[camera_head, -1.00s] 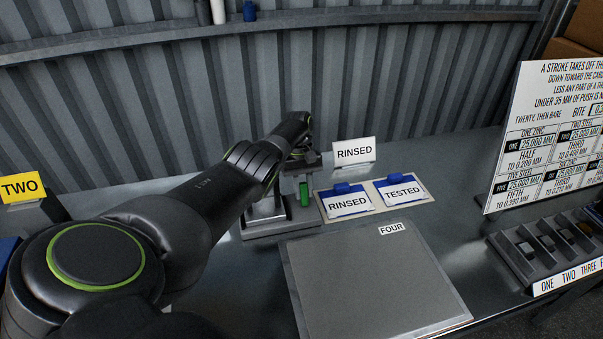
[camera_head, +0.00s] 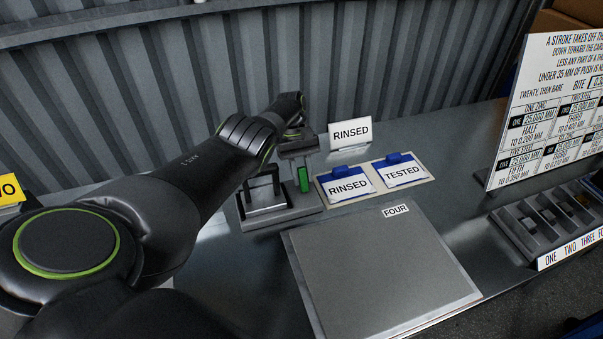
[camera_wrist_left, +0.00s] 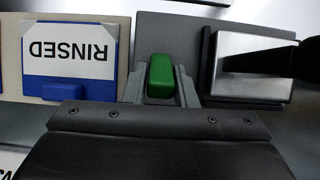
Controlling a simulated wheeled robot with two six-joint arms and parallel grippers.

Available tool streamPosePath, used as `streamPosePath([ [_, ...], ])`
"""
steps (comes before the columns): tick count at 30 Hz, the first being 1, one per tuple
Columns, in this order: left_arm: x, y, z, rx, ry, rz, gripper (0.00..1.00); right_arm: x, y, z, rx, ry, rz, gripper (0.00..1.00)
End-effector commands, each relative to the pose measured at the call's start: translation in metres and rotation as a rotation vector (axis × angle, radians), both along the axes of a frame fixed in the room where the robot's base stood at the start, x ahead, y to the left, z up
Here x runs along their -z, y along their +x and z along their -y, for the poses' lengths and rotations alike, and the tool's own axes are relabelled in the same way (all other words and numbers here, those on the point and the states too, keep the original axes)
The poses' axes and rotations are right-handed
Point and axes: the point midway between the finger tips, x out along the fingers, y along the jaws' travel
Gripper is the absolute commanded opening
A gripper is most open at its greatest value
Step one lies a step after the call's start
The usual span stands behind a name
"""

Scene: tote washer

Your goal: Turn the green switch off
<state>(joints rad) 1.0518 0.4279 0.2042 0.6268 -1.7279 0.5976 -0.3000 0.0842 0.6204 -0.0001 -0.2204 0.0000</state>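The green switch (camera_head: 303,179) is a small upright green block on a grey base, left of the blue-and-white cards. It also shows at the centre of the left wrist view (camera_wrist_left: 161,76). In the left wrist view my grey fingers (camera_wrist_left: 161,90) stand on either side of the green block, with narrow gaps seeming to show. Whether a finger touches it I cannot tell. The lower part of the switch is hidden by the gripper. My right gripper is not in view.
A metal block with a dark handle (camera_head: 264,192) stands close left of the switch. RINSED (camera_head: 348,184) and TESTED (camera_head: 403,170) cards lie to the right, a RINSED sign (camera_head: 350,133) behind. A flat grey plate (camera_head: 385,268) lies in front; a signboard (camera_head: 550,110) stands right.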

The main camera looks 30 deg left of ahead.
Motion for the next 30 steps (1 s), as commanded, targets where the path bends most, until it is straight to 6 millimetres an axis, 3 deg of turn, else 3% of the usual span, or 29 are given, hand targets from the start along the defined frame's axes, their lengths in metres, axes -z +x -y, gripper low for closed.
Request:
streamPosePath([
  [4, 0.0, 0.0, 0.0, 0.0, 0.001, 0.001, 0.44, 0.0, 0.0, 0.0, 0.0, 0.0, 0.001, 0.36],
  [14, -0.003, 0.001, -0.002, 0.0, 0.001, 0.001, 0.44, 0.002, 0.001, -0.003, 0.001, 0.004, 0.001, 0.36],
  [23, -0.042, 0.017, -0.02, -0.001, 0.001, 0.005, 0.44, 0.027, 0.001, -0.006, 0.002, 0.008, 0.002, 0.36],
  [30, -0.06, 0.023, -0.027, -0.001, 0.001, 0.002, 0.44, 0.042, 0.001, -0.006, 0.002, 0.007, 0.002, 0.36],
])
